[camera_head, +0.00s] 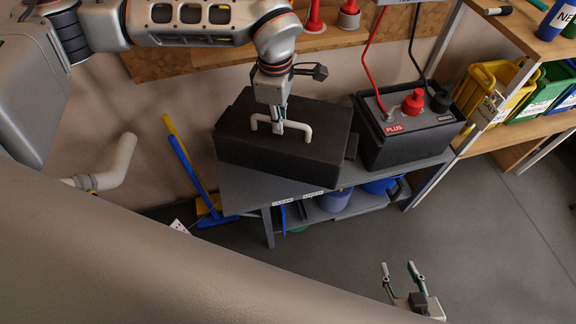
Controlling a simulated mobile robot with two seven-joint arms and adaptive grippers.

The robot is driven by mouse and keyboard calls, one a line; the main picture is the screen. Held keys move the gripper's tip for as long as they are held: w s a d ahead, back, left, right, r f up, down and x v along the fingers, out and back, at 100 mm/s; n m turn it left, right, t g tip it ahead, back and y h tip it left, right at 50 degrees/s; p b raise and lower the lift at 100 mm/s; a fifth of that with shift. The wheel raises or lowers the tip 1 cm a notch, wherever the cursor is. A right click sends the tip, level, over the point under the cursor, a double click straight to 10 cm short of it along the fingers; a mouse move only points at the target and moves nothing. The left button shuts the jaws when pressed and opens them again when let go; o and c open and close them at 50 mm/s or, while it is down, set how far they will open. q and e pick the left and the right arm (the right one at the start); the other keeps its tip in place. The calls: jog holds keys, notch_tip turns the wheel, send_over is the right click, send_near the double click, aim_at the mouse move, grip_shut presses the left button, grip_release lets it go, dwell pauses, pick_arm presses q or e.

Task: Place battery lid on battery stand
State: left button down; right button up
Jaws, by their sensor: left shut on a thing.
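The battery lid is a dark box-shaped cover (235,145) with a pale handle (306,133) on top. My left gripper (279,128) is shut on that handle from above. The lid is over the left part of a grey metal stand (240,190) and hides much of its top. I cannot tell whether it rests on the stand or hangs just above it. A black battery (400,148) with a red terminal cap and a "PLUS" label is on the stand's right part. My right gripper (401,267) is open and empty, low in front over the floor.
Red and black cables rise from the battery. Blue containers (335,200) are on the stand's lower shelf. A blue and yellow broom (190,170) leans at the left beside a pale pipe (120,165). Wooden shelves with coloured bins (490,85) are at right. The front floor is clear.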

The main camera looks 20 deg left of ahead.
aim_at(270, 125)
pick_arm(q)
jog(key=a+f+m+b, duration=0.1)
jog(key=f+m, duration=0.1)
jog(key=m, duration=0.1)
jog(key=w+a+f+m+b, duration=0.1)
jog(key=m, duration=0.2)
jog(key=w+a+f+m+h+b, duration=0.1)
jog(key=f+m, duration=0.1)
jog(key=m, duration=0.1)
jog(key=shift+a+f+t+b, duration=0.1)
jog(key=shift+f+t+b, duration=0.2)
jog(key=shift+f+b, duration=0.05)
jog(key=m, duration=0.1)
jog(key=a+f+m+b, duration=0.1)
jog(key=shift+w+f+m, duration=0.1)
jog(key=shift+w+m, duration=0.1)
jog(key=shift+m, duration=0.1)
notch_tip(270, 125, down, 10)
jog(key=b, duration=0.2)
jog(key=c, duration=2.1)
grip_release()
jog(key=shift+h, duration=0.3)
jog(key=shift+c, duration=0.2)
pick_arm(e)
jog(key=f, duration=0.1)
jog(key=w+f, duration=0.1)
jog(key=f, duration=0.1)
jog(key=shift+w+n, duration=0.1)
jog(key=shift+n, duration=0.2)
